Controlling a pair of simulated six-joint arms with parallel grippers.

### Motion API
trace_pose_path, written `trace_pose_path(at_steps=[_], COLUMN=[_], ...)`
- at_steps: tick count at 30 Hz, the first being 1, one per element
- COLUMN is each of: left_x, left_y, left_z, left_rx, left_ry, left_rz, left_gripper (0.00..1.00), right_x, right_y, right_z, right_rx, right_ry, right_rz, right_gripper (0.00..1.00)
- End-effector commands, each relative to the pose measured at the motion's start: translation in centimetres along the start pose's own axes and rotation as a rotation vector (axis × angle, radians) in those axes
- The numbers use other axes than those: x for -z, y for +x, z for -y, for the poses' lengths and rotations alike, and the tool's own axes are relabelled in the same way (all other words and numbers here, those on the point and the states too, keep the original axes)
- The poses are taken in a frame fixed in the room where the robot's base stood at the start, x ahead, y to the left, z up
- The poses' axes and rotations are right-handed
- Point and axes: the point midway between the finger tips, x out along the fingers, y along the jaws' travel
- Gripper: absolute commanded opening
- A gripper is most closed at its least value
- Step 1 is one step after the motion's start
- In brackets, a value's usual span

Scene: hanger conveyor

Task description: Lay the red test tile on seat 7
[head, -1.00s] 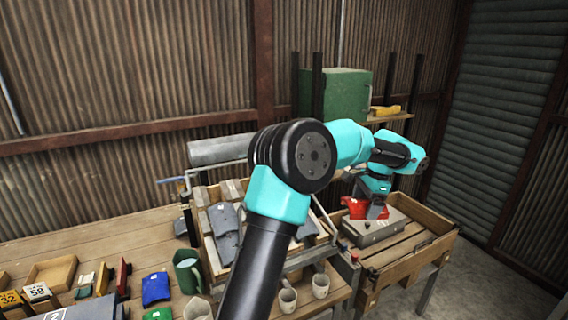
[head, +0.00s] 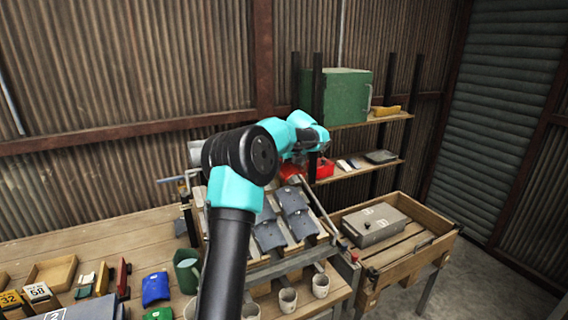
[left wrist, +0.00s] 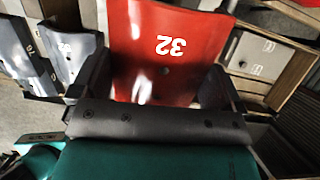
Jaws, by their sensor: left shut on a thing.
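The red test tile (head: 290,172) is in my left gripper (head: 312,172), held above the back right of the sloped rack (head: 280,268). In the left wrist view the red tile (left wrist: 140,45) shows a white upside-down 32 and a small dark hole, with the fingers of my left gripper (left wrist: 155,85) on either side. The rack carries several curved grey tiles (head: 296,213). I cannot read which place on the rack is seat 7, and my arm hides the rack's left part. My right gripper is not in view.
A wooden crate (head: 446,246) with a grey metal box (head: 375,225) stands right of the rack. Cups (head: 321,286) stand before it. A shelf with a green cabinet (head: 345,95) is behind. Small blocks and a blue tile (head: 155,289) lie at left.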

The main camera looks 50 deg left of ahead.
Motion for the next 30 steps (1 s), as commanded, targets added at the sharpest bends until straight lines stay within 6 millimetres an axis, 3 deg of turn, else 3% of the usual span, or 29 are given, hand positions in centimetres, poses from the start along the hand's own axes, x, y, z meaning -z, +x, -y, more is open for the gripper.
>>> trace_pose_path(at_steps=[6,20,30], left_x=[-1.6,-1.5,-1.2], left_y=[0.4,0.8,3.0], left_z=[-1.0,-0.9,-0.9], left_rx=[0.026,0.025,0.024], left_ry=[0.058,0.058,0.058], left_rz=[0.012,0.010,0.009], left_gripper=[0.63,0.63,0.63], right_x=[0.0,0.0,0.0], right_y=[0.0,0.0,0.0], right_z=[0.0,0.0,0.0], right_rx=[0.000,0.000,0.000], right_ry=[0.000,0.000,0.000], right_rz=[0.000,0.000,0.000], right_gripper=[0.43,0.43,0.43])
